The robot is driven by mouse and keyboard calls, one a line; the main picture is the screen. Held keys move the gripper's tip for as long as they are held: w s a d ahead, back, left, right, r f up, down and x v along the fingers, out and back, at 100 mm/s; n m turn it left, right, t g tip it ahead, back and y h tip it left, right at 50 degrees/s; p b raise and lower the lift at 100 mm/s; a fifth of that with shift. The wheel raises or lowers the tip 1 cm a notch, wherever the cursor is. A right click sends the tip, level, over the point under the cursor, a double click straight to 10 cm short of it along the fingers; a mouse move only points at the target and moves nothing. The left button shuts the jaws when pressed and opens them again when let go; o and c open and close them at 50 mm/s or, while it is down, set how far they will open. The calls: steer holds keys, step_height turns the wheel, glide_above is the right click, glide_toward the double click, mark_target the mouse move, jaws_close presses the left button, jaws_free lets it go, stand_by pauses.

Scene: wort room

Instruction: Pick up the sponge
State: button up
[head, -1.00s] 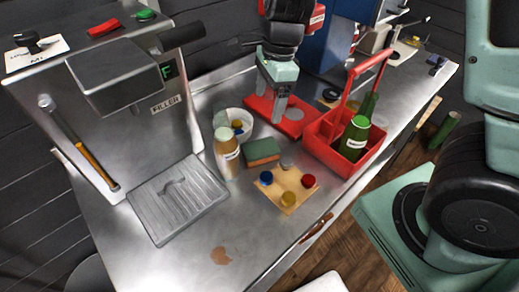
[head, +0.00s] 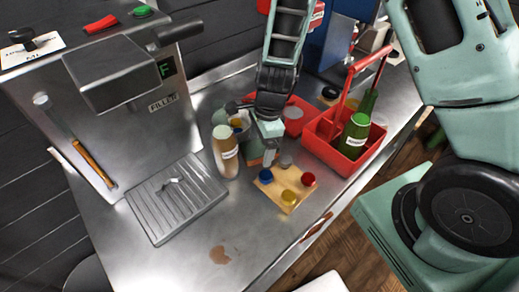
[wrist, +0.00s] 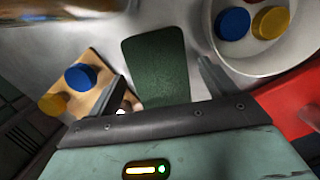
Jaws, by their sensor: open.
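The sponge shows its dark green face in the wrist view (wrist: 157,62), lying on the steel counter between the two fingers of my gripper (wrist: 165,88). In the head view the sponge (head: 253,154) is largely hidden behind my gripper (head: 268,156), with only a sliver visible at its left. My gripper is open and points down over the sponge. The fingers stand on either side of it in the wrist view, with gaps. I cannot tell how high the fingertips are above the counter.
A white bowl (head: 240,127) with coloured caps is behind. A wooden board (head: 272,189) with coloured caps lies in front.

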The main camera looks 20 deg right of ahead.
mark_target(261, 146)
steer(key=shift+a+f, duration=0.1)
steer(key=shift+f, duration=0.3)
steer(key=c, duration=1.1)
steer(key=shift+r, duration=0.15)
steer(key=shift+c, duration=0.2)
step_height(261, 146, up, 18)
steer(key=p, duration=0.2)
steer(key=o, duration=0.4)
steer(key=shift+c, duration=1.3)
